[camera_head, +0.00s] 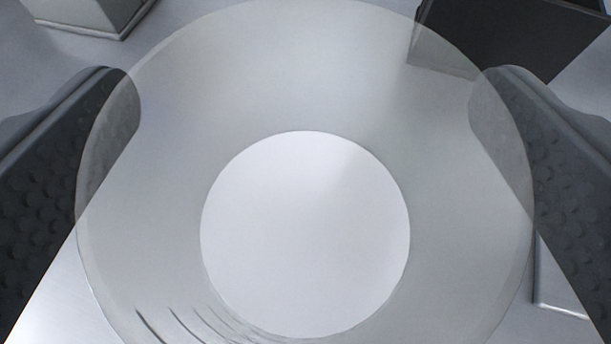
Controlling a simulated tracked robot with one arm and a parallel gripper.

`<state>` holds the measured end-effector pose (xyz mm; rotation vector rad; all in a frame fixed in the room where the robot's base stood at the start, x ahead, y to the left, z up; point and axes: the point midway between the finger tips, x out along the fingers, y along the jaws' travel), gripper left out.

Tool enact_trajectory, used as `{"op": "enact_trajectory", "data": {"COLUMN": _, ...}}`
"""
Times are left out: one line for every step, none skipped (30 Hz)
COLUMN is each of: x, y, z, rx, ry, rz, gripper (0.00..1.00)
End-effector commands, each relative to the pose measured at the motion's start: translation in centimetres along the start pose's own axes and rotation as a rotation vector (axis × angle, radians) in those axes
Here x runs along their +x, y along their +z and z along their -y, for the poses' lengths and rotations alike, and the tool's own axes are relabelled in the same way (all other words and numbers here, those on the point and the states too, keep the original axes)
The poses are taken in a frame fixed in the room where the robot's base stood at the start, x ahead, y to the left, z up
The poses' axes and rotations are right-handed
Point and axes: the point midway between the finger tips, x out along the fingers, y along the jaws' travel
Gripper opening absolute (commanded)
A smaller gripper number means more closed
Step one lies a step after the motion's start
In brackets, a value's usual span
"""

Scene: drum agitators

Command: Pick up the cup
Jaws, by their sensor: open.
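The cup (305,235) is a translucent, pale, round vessel that fills the middle of the view. I look almost straight down on it, with its wide outer circle around a smaller white disc in the middle. My gripper (305,92) is open, with one dark, dimpled finger on the left and one on the right of the cup. The ends of both fingers show through the cup's translucent edge. I cannot tell whether either finger touches it. The cup's lower edge is cut off by the picture.
A pale box-like object (85,18) stands at the top left. A dark grey box-like object (505,35) is at the top right, partly behind the cup's edge. A light-edged item (560,285) shows at the lower right, partly hidden by the right finger. The surface around is light grey.

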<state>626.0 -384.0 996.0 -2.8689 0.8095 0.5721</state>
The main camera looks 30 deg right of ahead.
Motion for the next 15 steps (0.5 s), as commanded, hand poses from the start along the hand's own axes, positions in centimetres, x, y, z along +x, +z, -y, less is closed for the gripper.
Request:
{"op": "enact_trajectory", "data": {"x": -0.03, "y": -0.04, "z": -0.01, "rx": 0.000, "ry": 0.000, "rz": 0.000, "gripper": 0.91}}
{"op": "enact_trajectory", "data": {"x": -0.04, "y": -0.04, "z": -0.01, "rx": 0.000, "ry": 0.000, "rz": 0.000, "gripper": 0.91}}
{"op": "enact_trajectory", "data": {"x": -0.04, "y": -0.04, "z": -0.02, "rx": 0.000, "ry": 0.000, "rz": 0.000, "gripper": 0.86}}
{"op": "enact_trajectory", "data": {"x": -0.05, "y": -0.05, "z": -0.02, "rx": 0.000, "ry": 0.000, "rz": 0.000, "gripper": 0.77}}
{"op": "enact_trajectory", "data": {"x": -0.05, "y": -0.05, "z": -0.02, "rx": 0.000, "ry": 0.000, "rz": 0.000, "gripper": 0.69}}
{"op": "enact_trajectory", "data": {"x": -0.05, "y": -0.04, "z": -0.02, "rx": 0.000, "ry": 0.000, "rz": 0.000, "gripper": 0.58}}
{"op": "enact_trajectory", "data": {"x": -0.05, "y": -0.04, "z": -0.03, "rx": 0.000, "ry": 0.000, "rz": 0.000, "gripper": 0.49}}
{"op": "enact_trajectory", "data": {"x": -0.06, "y": -0.05, "z": -0.03, "rx": 0.000, "ry": 0.000, "rz": 0.000, "gripper": 0.41}}
{"op": "enact_trajectory", "data": {"x": -0.06, "y": -0.05, "z": -0.03, "rx": 0.000, "ry": 0.000, "rz": 0.000, "gripper": 0.30}}
{"op": "enact_trajectory", "data": {"x": -0.06, "y": -0.06, "z": -0.03, "rx": 0.000, "ry": 0.000, "rz": -0.001, "gripper": 0.22}}
{"op": "enact_trajectory", "data": {"x": -0.07, "y": -0.08, "z": -0.03, "rx": 0.000, "ry": 0.000, "rz": -0.001, "gripper": 0.21}}
{"op": "enact_trajectory", "data": {"x": -0.07, "y": -0.06, "z": -0.03, "rx": 0.000, "ry": 0.000, "rz": -0.001, "gripper": 0.21}}
{"op": "enact_trajectory", "data": {"x": -0.07, "y": -0.06, "z": -0.03, "rx": 0.000, "ry": 0.000, "rz": -0.001, "gripper": 0.21}}
{"op": "enact_trajectory", "data": {"x": -0.07, "y": -0.07, "z": -0.03, "rx": 0.000, "ry": 0.000, "rz": -0.001, "gripper": 0.21}}
{"op": "enact_trajectory", "data": {"x": -0.07, "y": -0.07, "z": -0.03, "rx": 0.000, "ry": 0.000, "rz": -0.001, "gripper": 0.21}}
